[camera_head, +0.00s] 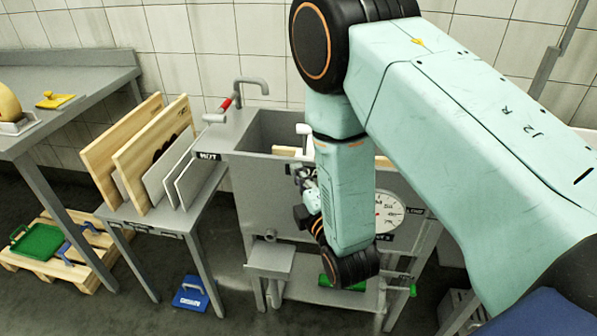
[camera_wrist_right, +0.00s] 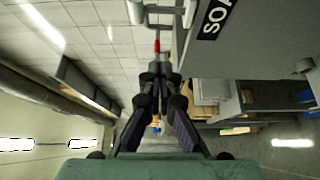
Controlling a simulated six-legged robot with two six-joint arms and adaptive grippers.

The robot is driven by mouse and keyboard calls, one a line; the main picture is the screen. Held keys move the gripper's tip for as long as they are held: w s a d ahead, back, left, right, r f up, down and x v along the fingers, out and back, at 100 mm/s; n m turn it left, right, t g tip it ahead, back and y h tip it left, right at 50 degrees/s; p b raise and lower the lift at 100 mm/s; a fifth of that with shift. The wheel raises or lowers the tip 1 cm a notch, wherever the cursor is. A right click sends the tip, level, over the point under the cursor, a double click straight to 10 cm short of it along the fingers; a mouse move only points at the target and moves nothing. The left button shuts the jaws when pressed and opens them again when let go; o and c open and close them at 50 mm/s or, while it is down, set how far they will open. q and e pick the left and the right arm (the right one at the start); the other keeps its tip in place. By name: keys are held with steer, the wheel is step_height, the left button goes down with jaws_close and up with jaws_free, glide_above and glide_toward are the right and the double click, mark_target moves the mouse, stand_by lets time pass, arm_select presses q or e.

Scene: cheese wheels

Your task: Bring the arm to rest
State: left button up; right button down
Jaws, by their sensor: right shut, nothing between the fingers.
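My right arm, mint green with dark joints, comes in from the right of the head view and bends down in front of the sink unit. My right gripper (camera_head: 302,185) is partly hidden behind the hanging arm link, at the front of the sink unit (camera_head: 247,195). In the wrist view its dark fingers (camera_wrist_right: 159,78) come together at the tips, with nothing held. My left gripper is not in view.
Wooden boards (camera_head: 123,158) stand in a rack on a side table left of the sink. A tap (camera_head: 252,84) rises behind the basin. A round dial (camera_head: 387,213) is at the unit's front. A blue object (camera_head: 190,296) and a pallet (camera_head: 70,270) are on the floor.

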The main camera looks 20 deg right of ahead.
steer(key=shift+a, duration=0.1)
steer(key=shift+w, duration=0.1)
steer(key=s+f+m+g, duration=0.5)
steer(key=s+f+m, duration=0.1)
steer(key=f, duration=0.2)
steer(key=s+f+m+g, duration=0.4)
steer(key=s+f+m, duration=0.15)
steer(key=f, duration=0.25)
steer(key=s+f+m+g, duration=0.3)
steer(key=s+f+g, duration=0.1)
steer(key=s, duration=0.7)
steer(key=s+f+m+g+y, duration=0.1)
steer(key=s+f+m+g, duration=0.2)
steer(key=s, duration=0.9)
steer(key=shift+d+f+g, duration=0.25)
steer(key=shift+f+g, duration=0.2)
steer(key=shift+g, duration=0.55)
